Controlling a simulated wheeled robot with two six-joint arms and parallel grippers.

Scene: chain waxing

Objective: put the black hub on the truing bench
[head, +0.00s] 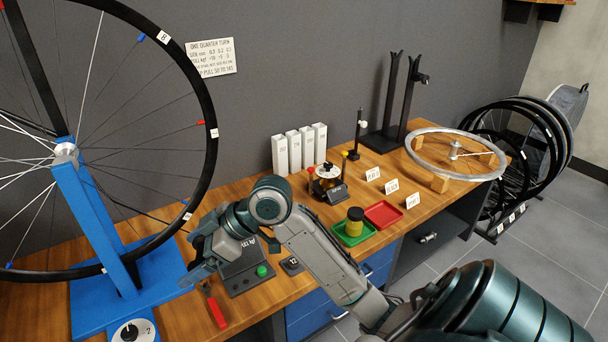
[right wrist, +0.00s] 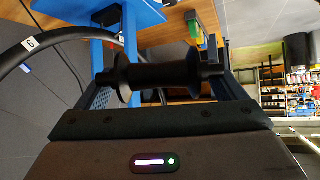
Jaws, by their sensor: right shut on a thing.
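The black hub (right wrist: 160,76) is a dark spool with wide flanges and a thin axle. In the right wrist view it lies crosswise between the two fingers of my right gripper (right wrist: 163,82), which is shut on it. In the head view my right gripper (head: 197,272) hangs over the wooden truing bench (head: 262,301), just right of the blue truing stand. I cannot make out the hub clearly there, nor its exact height above the bench. My left gripper is not in view.
The blue truing stand (head: 99,235) holds a large black-rimmed wheel (head: 211,110) at the left. A red-handled tool (head: 216,312) and a dark box with a green button (head: 240,278) lie near my gripper. Green (head: 342,238) and red trays (head: 383,214) stand further right.

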